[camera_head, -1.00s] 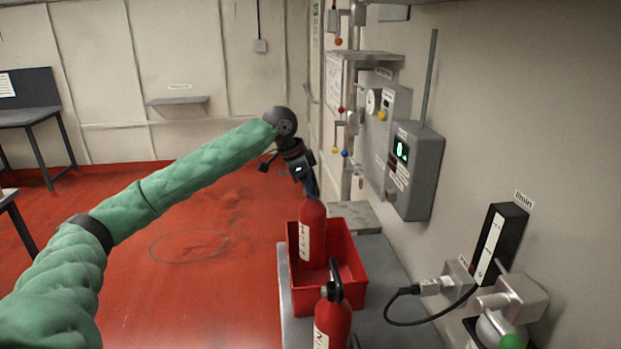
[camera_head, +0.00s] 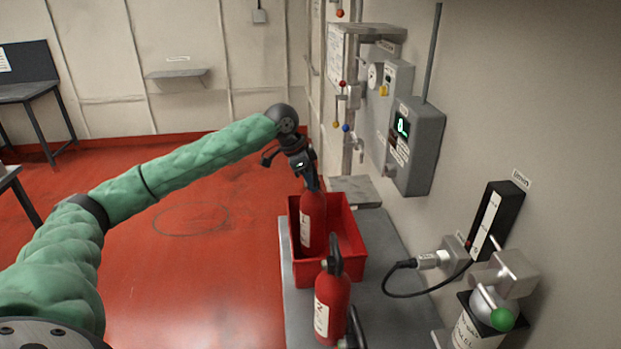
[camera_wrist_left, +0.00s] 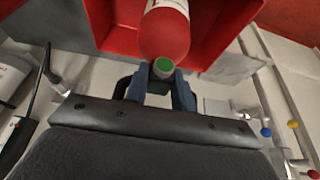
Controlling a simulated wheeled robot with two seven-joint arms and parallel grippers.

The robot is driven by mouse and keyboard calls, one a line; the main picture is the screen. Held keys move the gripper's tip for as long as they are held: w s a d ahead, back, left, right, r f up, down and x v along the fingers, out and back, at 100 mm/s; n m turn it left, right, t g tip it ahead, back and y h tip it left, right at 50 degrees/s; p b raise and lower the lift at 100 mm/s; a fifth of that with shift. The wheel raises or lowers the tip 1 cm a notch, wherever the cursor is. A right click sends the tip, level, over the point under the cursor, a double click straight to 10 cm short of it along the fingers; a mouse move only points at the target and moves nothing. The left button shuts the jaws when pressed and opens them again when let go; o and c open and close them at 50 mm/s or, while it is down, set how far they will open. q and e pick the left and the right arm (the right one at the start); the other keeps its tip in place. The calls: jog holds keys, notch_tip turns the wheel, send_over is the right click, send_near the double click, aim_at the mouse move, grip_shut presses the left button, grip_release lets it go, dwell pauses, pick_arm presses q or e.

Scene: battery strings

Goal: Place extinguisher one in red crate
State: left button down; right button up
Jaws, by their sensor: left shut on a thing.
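A red extinguisher (camera_head: 312,222) with a white label stands roughly upright inside the red crate (camera_head: 352,240), near its left side. My left gripper (camera_head: 312,183) is shut on its top from above. In the left wrist view the gripper (camera_wrist_left: 160,92) has its fingers on either side of the neck of the extinguisher (camera_wrist_left: 165,32), with a green disc on top. The red crate wall (camera_wrist_left: 225,30) shows around it. The extinguisher's base is hidden by the crate wall. A second red extinguisher (camera_head: 331,300) stands on the grey table in front of the crate. My right gripper is not in view.
The grey table (camera_head: 390,290) runs along the right wall. A black cable (camera_head: 400,292) leads to a wall socket (camera_head: 447,258). Grey boxes (camera_head: 415,145) hang on the wall beyond. The red floor (camera_head: 200,270) at left is clear.

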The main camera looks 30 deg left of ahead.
pick_arm(q)
jog(key=shift+r, duration=0.1)
jog(key=c, duration=1.3)
grip_release()
jog(key=shift+c, duration=0.2)
jog(key=shift+o, duration=0.9)
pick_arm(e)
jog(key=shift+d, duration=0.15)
pick_arm(q)
jog(key=shift+a+r+b, duration=0.2)
jog(key=shift+r+b, duration=0.1)
jog(key=shift+r, duration=0.05)
jog(key=b+v, duration=0.3)
jog(key=v, duration=0.8)
jog(key=shift+r, duration=0.2)
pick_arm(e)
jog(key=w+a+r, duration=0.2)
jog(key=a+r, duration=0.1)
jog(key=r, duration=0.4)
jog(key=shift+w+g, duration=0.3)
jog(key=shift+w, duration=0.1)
